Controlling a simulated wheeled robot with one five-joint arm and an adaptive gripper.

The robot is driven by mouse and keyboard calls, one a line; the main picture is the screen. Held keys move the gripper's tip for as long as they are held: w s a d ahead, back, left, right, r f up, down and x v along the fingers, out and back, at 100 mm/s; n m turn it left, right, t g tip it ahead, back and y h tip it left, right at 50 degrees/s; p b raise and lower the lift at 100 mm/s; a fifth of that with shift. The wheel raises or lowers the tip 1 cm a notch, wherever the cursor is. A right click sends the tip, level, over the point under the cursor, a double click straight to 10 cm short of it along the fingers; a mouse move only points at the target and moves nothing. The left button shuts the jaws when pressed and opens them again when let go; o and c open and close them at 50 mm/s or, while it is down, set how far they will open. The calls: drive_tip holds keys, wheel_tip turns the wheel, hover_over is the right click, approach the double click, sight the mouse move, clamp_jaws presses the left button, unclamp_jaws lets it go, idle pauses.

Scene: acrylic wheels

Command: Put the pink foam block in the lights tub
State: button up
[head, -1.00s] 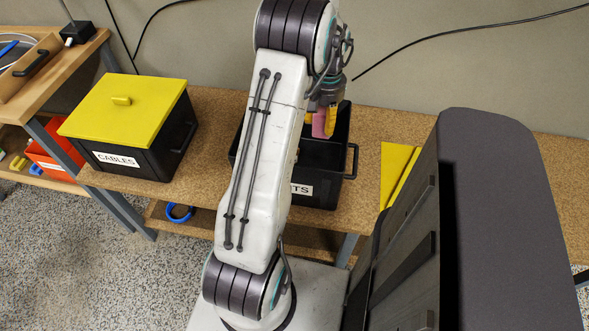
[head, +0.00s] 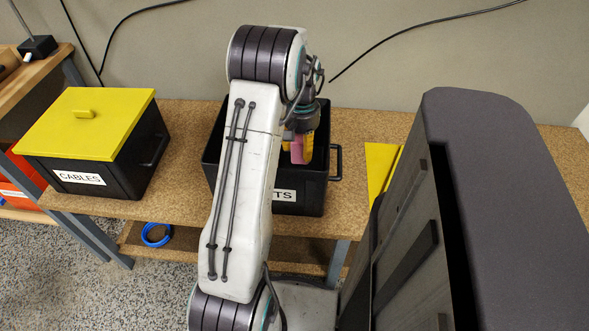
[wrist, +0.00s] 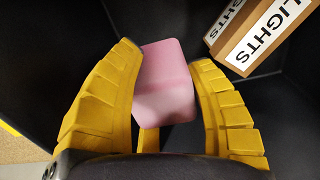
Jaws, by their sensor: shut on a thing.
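The pink foam block (wrist: 165,82) is held between the yellow fingers of my gripper (wrist: 166,57) in the wrist view. In the head view the block (head: 297,152) shows as a small pink patch beside the yellow fingers of my gripper (head: 303,149). The lights tub (head: 312,195) is an open black tub on the bench; my arm hides its left part and most of its label. My gripper points down over the tub opening. In the wrist view the tub's dark inside surrounds the block, which appears clear of the floor.
A brown box with white LIGHTS labels (wrist: 262,35) shows inside the tub, upper right in the wrist view. A black cables tub with a yellow lid (head: 85,125) stands left on the bench. A yellow lid (head: 381,165) lies to the right.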

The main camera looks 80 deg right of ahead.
sight(302, 138)
drive_tip(key=shift+f+b, duration=1)
drive_tip(key=shift+f, duration=2.8)
drive_tip(key=shift+f, duration=0.2)
drive_tip(key=o, duration=0.8)
wheel_tip(302, 138, up, 12)
drive_tip(key=p, duration=0.3)
drive_tip(key=shift+r, duration=0.15)
